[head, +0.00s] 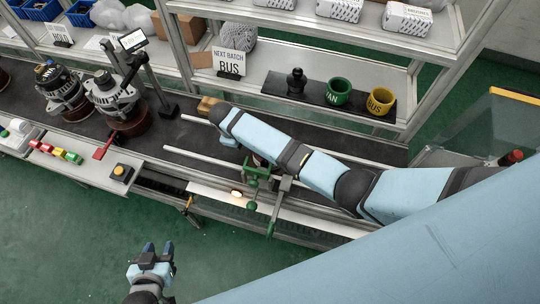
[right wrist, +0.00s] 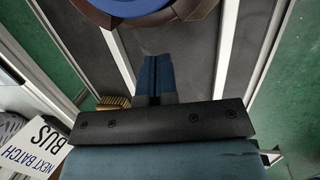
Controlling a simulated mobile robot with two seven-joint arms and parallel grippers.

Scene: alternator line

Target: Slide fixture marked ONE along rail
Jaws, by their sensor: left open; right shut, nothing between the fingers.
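Two pale rails (head: 205,157) run along the dark conveyor. A green clamp with a handle (head: 252,183) stands at the near rail, partly behind my right arm. In the right wrist view, a round brown body with a blue ring (right wrist: 135,8) is cut off at the top edge; no ONE marking is readable on it. My right gripper (right wrist: 155,70) is shut and empty between the rails, pointing toward that body with a gap between. In the head view its fingers are mostly hidden under the arm. My left gripper (head: 158,250) is open and empty over the green floor.
A yellow-brown block (head: 208,105) lies beside the far rail. Two alternators (head: 115,98) stand on the belt to the left. A NEXT BATCH BUS sign (head: 229,64) and a black tray of cups (head: 310,98) are on the shelf behind. A yellow button box (head: 120,172) is at the front edge.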

